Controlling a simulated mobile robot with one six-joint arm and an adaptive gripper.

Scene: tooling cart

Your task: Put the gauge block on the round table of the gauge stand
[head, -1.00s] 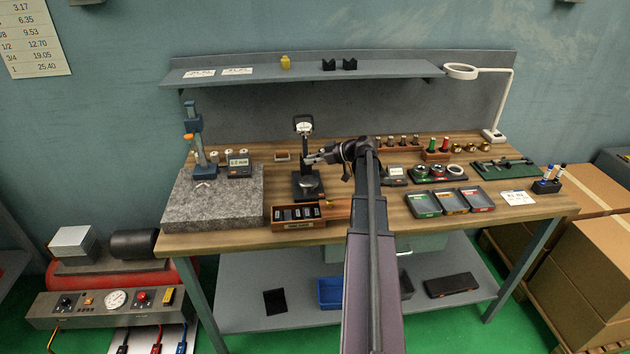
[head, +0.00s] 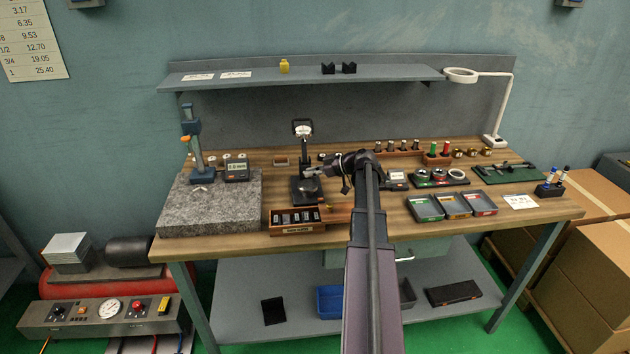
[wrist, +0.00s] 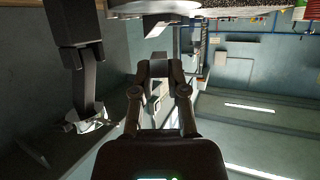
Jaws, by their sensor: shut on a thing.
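The gauge stand (head: 305,150) has a black column with a white dial on top and a small round table (head: 309,186) at its foot. My gripper (head: 312,173) reaches in from the right, just above the round table. In the wrist view my gripper (wrist: 159,70) is shut on a small dark piece, taken as the gauge block; its outline is hard to make out. The stand's dark column (wrist: 75,45) shows at the left of that view. I cannot tell whether the block touches the table.
A wooden box of gauge blocks (head: 296,227) stands in front of the stand. A granite plate (head: 215,210) with a height gauge lies to the left. The shelf (head: 300,75) runs above.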

